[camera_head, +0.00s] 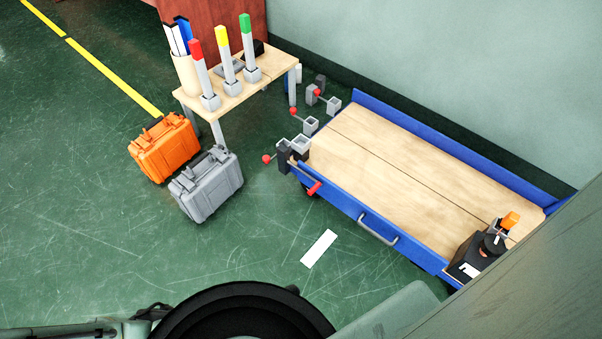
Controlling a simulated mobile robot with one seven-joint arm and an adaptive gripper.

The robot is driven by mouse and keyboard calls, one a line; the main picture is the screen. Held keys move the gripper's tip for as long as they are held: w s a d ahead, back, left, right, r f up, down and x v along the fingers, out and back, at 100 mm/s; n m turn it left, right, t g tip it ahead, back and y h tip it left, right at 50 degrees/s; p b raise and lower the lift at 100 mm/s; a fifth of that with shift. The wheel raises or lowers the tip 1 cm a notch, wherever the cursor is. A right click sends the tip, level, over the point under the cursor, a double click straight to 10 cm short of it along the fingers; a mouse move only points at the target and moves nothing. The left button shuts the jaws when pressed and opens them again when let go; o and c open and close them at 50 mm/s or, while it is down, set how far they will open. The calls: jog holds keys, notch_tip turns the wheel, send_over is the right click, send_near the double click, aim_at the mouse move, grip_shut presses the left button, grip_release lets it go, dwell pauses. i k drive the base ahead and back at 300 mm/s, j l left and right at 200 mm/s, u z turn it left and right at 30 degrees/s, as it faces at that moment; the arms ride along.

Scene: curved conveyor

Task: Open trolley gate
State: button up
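A trolley with a wooden deck (415,165) and blue side panels stands at right, near the wall. Its near side panel (340,202), which looks like the gate, stands upright along the deck edge. A grey bar handle (378,230) is on its outer face. A red-gripped lever (314,187) is at the panel's left end, beside a dark and grey bracket (291,151). A black device with an orange part (510,220) sits at the right end, and its function is unclear. My gripper is not in view.
An orange case (164,148) and a grey case (206,186) stand on the floor at left. A small table (235,98) holds red, yellow and green-topped posts. Red-knobbed brackets (305,122) are near the trolley's left end. A white strip (319,248) lies on open green floor.

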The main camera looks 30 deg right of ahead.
aim_at(426, 258)
jog(key=z, duration=1.3)
